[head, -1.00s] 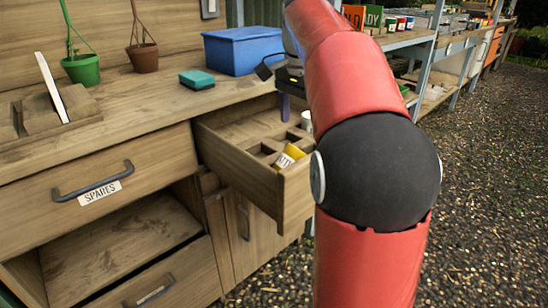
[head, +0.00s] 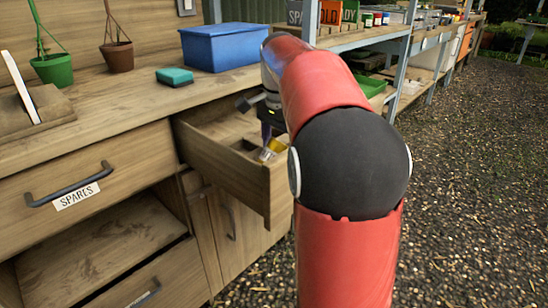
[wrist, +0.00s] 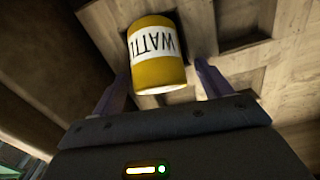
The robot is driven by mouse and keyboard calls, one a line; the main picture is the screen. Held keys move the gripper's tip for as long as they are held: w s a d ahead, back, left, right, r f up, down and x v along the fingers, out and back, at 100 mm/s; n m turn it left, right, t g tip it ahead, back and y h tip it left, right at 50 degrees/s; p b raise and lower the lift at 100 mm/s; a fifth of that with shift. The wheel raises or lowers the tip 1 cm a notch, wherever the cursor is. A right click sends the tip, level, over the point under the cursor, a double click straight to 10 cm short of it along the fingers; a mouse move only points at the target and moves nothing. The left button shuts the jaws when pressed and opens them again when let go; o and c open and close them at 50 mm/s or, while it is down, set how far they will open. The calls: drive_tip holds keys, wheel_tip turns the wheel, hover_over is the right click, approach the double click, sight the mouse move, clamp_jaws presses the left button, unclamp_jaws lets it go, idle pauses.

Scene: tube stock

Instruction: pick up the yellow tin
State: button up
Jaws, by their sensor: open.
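The yellow tin (wrist: 158,80) has a white label with dark letters reading "WATTL" in the wrist view. It lies tilted in the open drawer (head: 225,162), and a small part of the tin shows in the head view (head: 270,150). My gripper (wrist: 160,85) is open, with one finger on either side of the tin's near end in the wrist view. I cannot tell whether the fingers touch it. In the head view my gripper (head: 267,138) reaches down into the drawer, and my arm hides part of the drawer's right side.
The drawer has wooden compartments with raised dividers. On the bench stand a blue bin (head: 222,47), a teal sponge (head: 175,76), a green pot (head: 53,69) and a brown pot (head: 118,56). A closed drawer labelled SPARES (head: 75,197) is at left. Gravel ground is open at right.

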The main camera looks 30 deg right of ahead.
drive_tip(key=c, duration=1.2)
drive_tip(key=shift+c, duration=0.2)
drive_tip(key=shift+r, duration=0.15)
